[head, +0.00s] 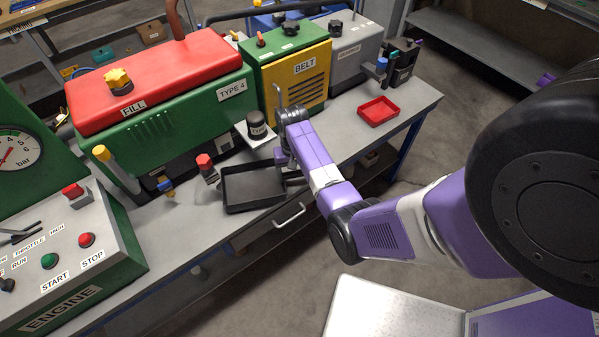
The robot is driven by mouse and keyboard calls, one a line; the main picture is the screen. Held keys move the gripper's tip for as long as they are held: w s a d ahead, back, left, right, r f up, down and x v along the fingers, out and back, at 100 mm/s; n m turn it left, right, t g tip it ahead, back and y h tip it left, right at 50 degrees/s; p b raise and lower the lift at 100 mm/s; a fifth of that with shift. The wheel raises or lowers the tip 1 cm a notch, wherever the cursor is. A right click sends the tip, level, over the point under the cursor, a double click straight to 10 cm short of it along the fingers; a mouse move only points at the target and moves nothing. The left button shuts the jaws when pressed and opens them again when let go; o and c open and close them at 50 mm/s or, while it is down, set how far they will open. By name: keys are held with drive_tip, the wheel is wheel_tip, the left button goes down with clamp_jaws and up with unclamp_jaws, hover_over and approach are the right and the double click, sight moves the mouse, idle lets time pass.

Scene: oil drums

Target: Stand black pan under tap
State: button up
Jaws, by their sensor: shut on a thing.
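The black pan (252,190) is a shallow rectangular tray at the front of the grey bench, below the green machine with the red top. It looks empty and level; I cannot tell whether it touches the bench. My gripper (284,160) points down at the pan's right end and is shut on it. The arm partly hides the grip and the right edge. A small blue and yellow fitting (165,186), perhaps the tap, sits low on the green machine's front, left of the pan. A red-capped fitting (205,166) stands just behind the pan's left part.
A black-capped item (257,127) on a white plate stands behind the pan. A red tray (378,111) lies to the right on the bench. A yellow BELT machine (295,72) stands behind. The engine panel (75,250) fills the left. Bare bench (180,235) lies left of the pan.

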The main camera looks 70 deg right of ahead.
sight(263, 189)
drive_tip(key=shift+w+a+f+b, duration=0.1)
drive_tip(key=shift+w+a+b, duration=0.4)
drive_tip(key=shift+w+a, duration=0.6)
drive_tip(key=shift+w+a+f+b, duration=0.1)
drive_tip(key=shift+w+a+b, duration=0.4)
drive_tip(key=shift+w+a, duration=1)
drive_tip(key=shift+w, duration=0.3)
drive_tip(key=shift+w+a, duration=0.45)
drive_tip(key=shift+w, duration=0.25)
drive_tip(key=shift+w+a, duration=0.4)
drive_tip(key=shift+w, duration=0.3)
drive_tip(key=shift+f+b, duration=0.3)
drive_tip(key=shift+f, duration=0.2)
drive_tip(key=o, duration=1.9)
wheel_tip(263, 189, up, 8)
drive_tip(key=shift+f, duration=0.1)
